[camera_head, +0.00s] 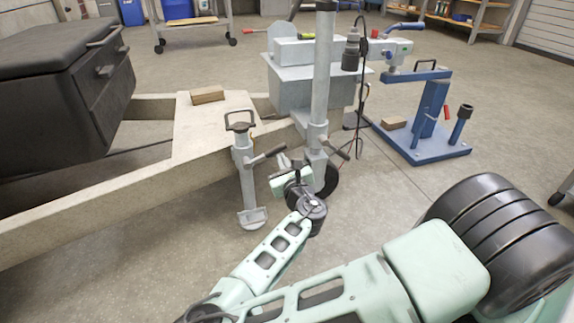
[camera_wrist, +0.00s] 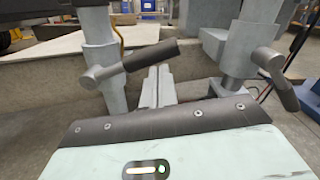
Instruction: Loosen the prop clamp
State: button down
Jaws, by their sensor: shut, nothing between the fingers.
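A grey prop stand (camera_head: 247,182) with a flat foot stands upright against the trailer frame (camera_head: 140,180). Its clamp handle (camera_head: 266,156), a bar with a dark grip, sticks out to the right. In the wrist view the prop post (camera_wrist: 103,60) is at left, and its clamp handle (camera_wrist: 140,60) slants up rightward to end just beyond my fingertips. My gripper (camera_head: 284,162) is between the prop and the jockey wheel post. In the wrist view its fingers (camera_wrist: 158,78) are together and empty. I cannot tell whether they touch the handle.
The jockey wheel post (camera_head: 321,80) stands close on the right, with its own clamp lever (camera_wrist: 277,78). A blue stand (camera_head: 430,125) is at right, and a black box (camera_head: 60,90) sits on the frame. Open concrete floor lies in front of the prop.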

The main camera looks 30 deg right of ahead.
jog(key=shift+w+a+r+p, duration=0.15)
jog(key=shift+r+p, duration=0.15)
jog(key=shift+r, duration=0.35)
jog(key=shift+s+a+r+p, duration=0.15)
jog(key=shift+r+p, duration=0.1)
jog(key=shift+r, duration=0.4)
jog(key=shift+w+a+r, duration=0.15)
jog(key=shift+a+r, duration=0.05)
jog(key=shift+r, duration=0.15)
jog(key=shift+a+r, duration=0.15)
jog(key=b, duration=0.1)
send_near(277, 152)
jog(key=shift+s+a+r, duration=0.2)
jog(key=shift+s, duration=0.45)
jog(key=shift+s+a+r, duration=0.2)
jog(key=shift+s+a, duration=0.05)
jog(key=shift+s, duration=0.4)
jog(key=shift+s+a+r, duration=0.2)
jog(key=shift+s, duration=0.5)
